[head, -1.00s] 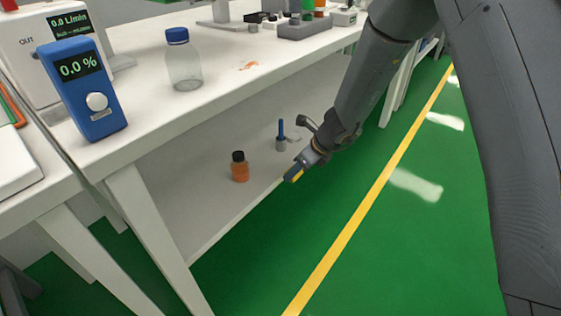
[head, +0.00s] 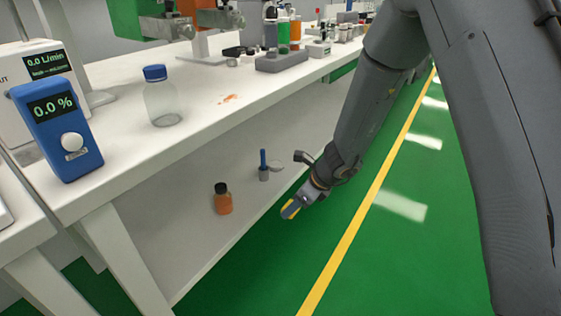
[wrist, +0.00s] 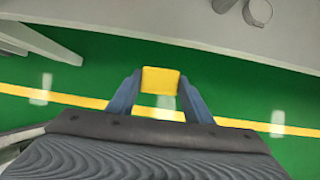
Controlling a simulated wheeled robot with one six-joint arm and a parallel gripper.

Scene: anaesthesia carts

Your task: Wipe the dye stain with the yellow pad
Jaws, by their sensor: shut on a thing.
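The yellow pad (wrist: 160,80) is held between the two fingers of my gripper (wrist: 158,90) in the wrist view. The dye stain (head: 228,99) is a small orange smear on the white bench top. It lies up and to the left of my gripper, well apart from the pad.
A clear bottle with a blue cap (head: 163,100) stands left of the stain. A blue meter (head: 58,130) stands further left. A grey rack with bottles (head: 281,62) is behind right. An orange bottle (head: 223,200) and a small grey container (head: 264,170) stand on the lower shelf.

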